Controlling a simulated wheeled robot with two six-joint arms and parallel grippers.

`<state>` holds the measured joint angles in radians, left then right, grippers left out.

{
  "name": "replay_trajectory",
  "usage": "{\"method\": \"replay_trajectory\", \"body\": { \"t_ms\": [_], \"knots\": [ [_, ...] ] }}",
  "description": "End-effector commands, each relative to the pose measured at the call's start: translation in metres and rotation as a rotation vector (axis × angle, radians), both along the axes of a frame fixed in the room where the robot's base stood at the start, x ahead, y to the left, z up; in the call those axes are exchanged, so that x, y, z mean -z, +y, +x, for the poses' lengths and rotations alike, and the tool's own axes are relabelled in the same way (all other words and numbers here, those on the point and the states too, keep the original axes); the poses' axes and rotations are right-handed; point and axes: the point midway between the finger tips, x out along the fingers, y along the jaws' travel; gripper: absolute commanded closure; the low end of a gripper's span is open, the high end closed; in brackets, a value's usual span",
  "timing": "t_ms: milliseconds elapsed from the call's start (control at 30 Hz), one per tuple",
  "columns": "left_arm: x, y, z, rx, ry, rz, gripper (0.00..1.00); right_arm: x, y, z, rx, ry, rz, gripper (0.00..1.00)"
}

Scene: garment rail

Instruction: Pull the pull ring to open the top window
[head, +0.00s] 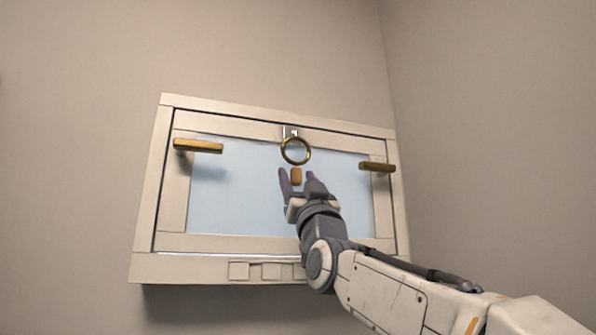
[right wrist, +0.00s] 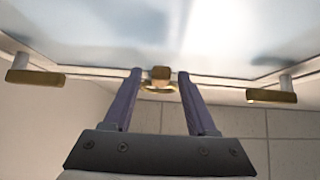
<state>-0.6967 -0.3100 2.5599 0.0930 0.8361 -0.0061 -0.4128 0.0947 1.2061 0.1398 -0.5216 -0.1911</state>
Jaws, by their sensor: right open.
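The top window (head: 230,243) has a cream frame and a pale blue pane and looks shut. The brass pull ring (head: 283,159) hangs from a small bracket at the middle of its top rail. My right gripper (head: 297,174) is open and empty, just below the ring in the head view, with its fingers pointing up towards it. In the right wrist view, the ring (right wrist: 152,90) is edge-on and lies between the two spread fingers (right wrist: 159,74), near their tips. I cannot tell whether they touch. My left gripper is not in view.
Brass handles stick out at the window's left (head: 198,146) and right (head: 377,167). Several small square plates (head: 271,271) line the lower sill. Bare walls surround the window.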

Motion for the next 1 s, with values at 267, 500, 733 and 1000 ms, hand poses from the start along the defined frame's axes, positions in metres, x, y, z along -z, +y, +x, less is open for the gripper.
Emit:
{"method": "replay_trajectory", "body": {
  "t_ms": [267,500,733,1000],
  "knots": [
    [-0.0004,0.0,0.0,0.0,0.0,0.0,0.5,-0.0004,0.0001,0.0006,0.0,-0.001,0.0,0.43],
    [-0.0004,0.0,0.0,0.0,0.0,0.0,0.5,-0.0004,0.0,0.0004,0.0,-0.001,0.0,1.0],
    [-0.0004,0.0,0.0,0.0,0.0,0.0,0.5,-0.0005,0.0,0.0004,0.0,-0.001,0.0,1.0],
    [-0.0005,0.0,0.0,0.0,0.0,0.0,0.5,-0.0006,-0.0001,0.0003,0.0,-0.001,0.0,1.0]
  ]
}}
